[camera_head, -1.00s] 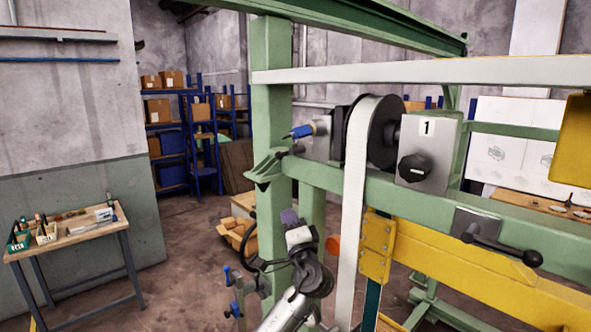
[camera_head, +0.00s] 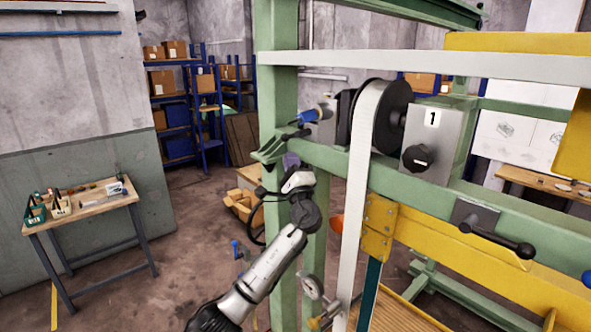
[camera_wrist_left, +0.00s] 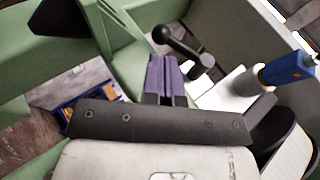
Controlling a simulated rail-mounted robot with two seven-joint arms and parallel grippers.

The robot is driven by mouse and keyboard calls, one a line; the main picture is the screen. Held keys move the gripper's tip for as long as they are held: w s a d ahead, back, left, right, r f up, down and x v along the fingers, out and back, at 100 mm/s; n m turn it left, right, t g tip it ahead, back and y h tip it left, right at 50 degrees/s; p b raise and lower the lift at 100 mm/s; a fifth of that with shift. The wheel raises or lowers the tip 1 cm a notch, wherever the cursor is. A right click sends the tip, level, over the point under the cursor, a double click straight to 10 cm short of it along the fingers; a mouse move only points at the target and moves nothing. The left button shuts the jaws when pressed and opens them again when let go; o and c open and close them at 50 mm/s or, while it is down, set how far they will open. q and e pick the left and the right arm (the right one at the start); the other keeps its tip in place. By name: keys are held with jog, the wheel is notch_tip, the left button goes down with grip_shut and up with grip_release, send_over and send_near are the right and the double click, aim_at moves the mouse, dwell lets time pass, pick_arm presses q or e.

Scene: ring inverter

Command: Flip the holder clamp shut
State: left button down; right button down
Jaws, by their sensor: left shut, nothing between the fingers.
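A blue-handled clamp (camera_head: 312,114) sits at the left end of the green beam, beside the black reel. In the left wrist view its blue and orange handle (camera_wrist_left: 288,68) sticks up at the right. A black lever with a round knob (camera_head: 297,134) is just below it; in the left wrist view this lever (camera_wrist_left: 183,47) lies just beyond the fingertips. My left gripper (camera_head: 291,160) is just below the lever, with purple fingers pressed together and empty. They show in the left wrist view too (camera_wrist_left: 164,75). I cannot tell whether they touch the lever.
A white strap (camera_head: 357,210) hangs from the black reel (camera_head: 395,115) in front of the beam. The green post (camera_head: 278,90) stands close to my left gripper. A second black lever (camera_head: 497,240) is at the right. A workbench (camera_head: 85,212) stands far left.

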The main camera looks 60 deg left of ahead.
pick_arm(q)
jog(key=p+x, duration=0.1)
jog(key=x, duration=0.1)
jog(key=shift+a+r, duration=0.15)
jog(key=shift+r, duration=0.1)
jog(key=shift+w+a+r+p, duration=0.3)
jog(key=shift+a+p, duration=0.15)
jog(key=shift+a, duration=0.15)
